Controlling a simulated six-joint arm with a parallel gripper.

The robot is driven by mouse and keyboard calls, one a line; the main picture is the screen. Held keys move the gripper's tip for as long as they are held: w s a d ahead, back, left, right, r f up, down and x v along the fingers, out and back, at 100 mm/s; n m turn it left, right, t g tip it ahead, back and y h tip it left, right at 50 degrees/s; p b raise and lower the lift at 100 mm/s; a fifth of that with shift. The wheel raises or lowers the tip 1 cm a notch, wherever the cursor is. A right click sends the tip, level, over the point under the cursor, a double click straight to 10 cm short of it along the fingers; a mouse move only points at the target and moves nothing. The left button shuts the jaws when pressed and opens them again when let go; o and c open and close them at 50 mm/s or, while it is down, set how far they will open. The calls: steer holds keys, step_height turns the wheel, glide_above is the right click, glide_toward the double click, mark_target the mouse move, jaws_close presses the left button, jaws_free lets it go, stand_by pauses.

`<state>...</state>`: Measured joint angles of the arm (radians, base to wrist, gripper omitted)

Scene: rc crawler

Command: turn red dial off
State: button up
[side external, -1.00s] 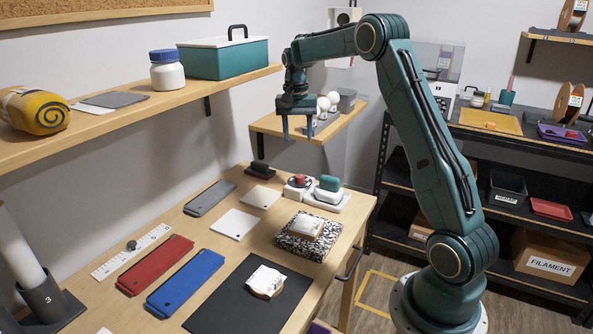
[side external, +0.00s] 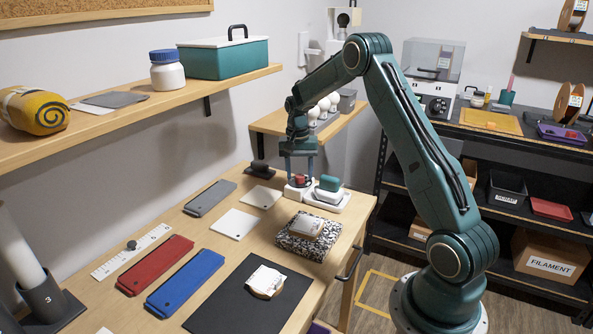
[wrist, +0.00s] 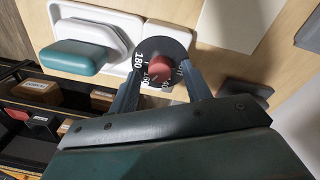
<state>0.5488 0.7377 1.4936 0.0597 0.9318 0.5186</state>
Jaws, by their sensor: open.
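The red dial (side external: 299,181) sits on a white base near the back right of the wooden table. In the wrist view the red knob (wrist: 159,68) stands at the middle of a black disc (wrist: 168,49) with white numbers; I can read 180 and 160, and others are partly hidden. My gripper (side external: 299,178) is open and points down over the dial. In the wrist view its fingers (wrist: 160,84) lie on either side of the knob, with gaps visible. I cannot tell whether the fingertips are level with the knob.
A teal-handled white block (side external: 329,188) on a tray stands close to the right of the dial. A black object (side external: 261,168) lies to its left, and a white plate (side external: 262,197) in front. A speckled block (side external: 308,240) is nearer the front.

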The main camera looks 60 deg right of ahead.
steer(key=shift+f, duration=0.35)
steer(key=c, duration=1)
